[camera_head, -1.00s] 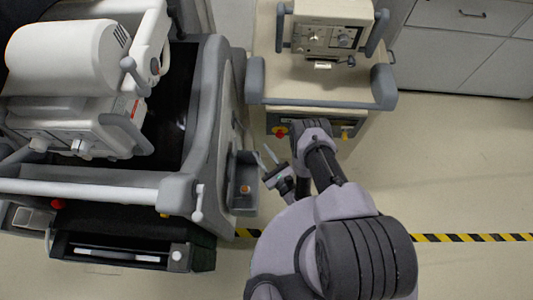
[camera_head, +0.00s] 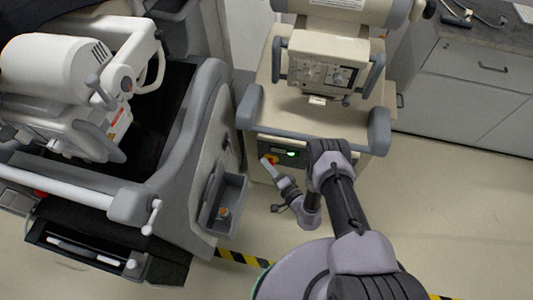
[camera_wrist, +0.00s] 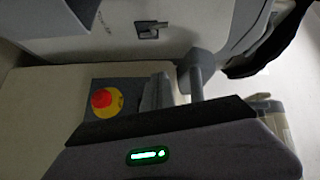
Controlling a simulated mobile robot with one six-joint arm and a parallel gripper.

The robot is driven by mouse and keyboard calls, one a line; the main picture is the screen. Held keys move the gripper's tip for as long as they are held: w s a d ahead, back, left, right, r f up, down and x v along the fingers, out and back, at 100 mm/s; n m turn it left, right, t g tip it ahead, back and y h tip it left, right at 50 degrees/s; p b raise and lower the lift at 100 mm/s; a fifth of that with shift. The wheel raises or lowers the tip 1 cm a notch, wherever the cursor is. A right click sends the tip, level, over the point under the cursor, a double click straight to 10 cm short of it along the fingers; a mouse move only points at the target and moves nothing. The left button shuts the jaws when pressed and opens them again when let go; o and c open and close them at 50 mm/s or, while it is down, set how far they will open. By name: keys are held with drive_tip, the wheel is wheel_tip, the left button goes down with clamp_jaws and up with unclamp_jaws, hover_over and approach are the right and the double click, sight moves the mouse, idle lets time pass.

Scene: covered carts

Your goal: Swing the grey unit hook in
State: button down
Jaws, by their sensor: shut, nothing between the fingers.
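No part is clearly readable as the grey unit hook. The left unit (camera_head: 186,130) has grey trim, and a small white lever (camera_head: 153,215) hangs at its front corner. The beige cart (camera_head: 258,125) stands to its right, with a small metal latch (camera_head: 317,99) on its upper box. The button also shows in the wrist view (camera_wrist: 107,102), left of my shut fingers (camera_wrist: 158,92).
A grey open bin (camera_head: 228,205) sticks out from the left unit's side, close to my gripper. The cart's grey push handle (camera_head: 310,138) is just above my forearm. Grey cabinets (camera_head: 470,90) stand at the back right. The floor (camera_head: 450,200) at right is clear.

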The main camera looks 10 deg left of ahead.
sight(231, 148)
drive_tip(key=w+a+f+b, duration=0.1)
drive_tip(key=w+a+b, duration=0.3)
drive_tip(key=a, duration=0.7)
drive_tip(key=shift+w+a+f+b, duration=0.2)
drive_tip(key=shift+w+b, duration=0.1)
drive_tip(key=shift+b, duration=0.3)
